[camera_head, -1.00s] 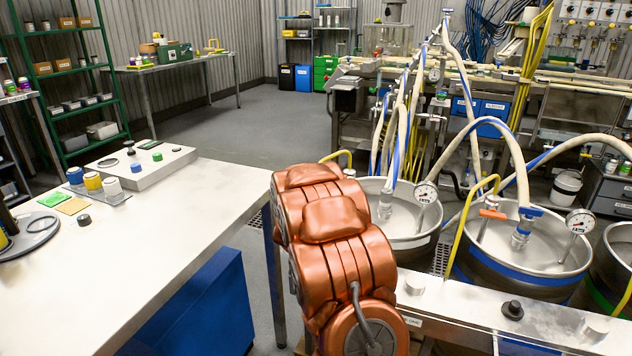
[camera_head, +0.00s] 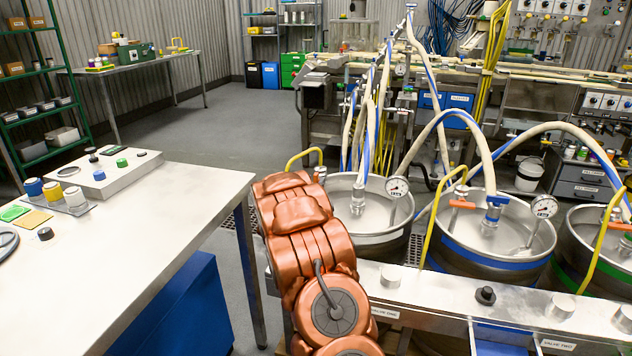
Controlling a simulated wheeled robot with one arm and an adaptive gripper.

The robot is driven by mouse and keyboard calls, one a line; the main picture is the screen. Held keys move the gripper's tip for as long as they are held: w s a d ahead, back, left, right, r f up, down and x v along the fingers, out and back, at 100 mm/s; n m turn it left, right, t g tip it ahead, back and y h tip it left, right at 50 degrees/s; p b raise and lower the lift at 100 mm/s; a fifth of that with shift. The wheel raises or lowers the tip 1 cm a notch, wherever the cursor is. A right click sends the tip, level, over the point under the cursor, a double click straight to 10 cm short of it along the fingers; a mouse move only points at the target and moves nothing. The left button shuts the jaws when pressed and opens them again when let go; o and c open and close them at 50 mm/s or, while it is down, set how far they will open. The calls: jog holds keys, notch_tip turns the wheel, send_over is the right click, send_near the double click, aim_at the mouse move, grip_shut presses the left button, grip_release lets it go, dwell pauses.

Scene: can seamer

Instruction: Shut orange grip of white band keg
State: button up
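The left keg (camera_head: 385,245) stands behind the front bench and seems to carry a pale band, partly hidden by my arm. A yellow bent pipe (camera_head: 304,155) rises at its left, with a small grey fitting at its end. No orange grip shows clearly on this keg; that spot is partly covered by my copper arm. The blue band keg (camera_head: 490,258) in the middle has an orange grip (camera_head: 462,204) below its yellow pipe. The green band keg (camera_head: 572,280) at the right has another orange grip (camera_head: 620,226). My gripper is not in view.
A metal bench (camera_head: 420,287) with labels, a black knob (camera_head: 485,295) and metal knobs runs along the front. A white table (camera_head: 130,240) stands at left over a blue cabinet. Pale hoses arch over the kegs. Open floor lies behind the table.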

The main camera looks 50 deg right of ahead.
jog(key=shift+w+d, duration=0.2)
jog(key=shift+d, duration=0.35)
grip_shut()
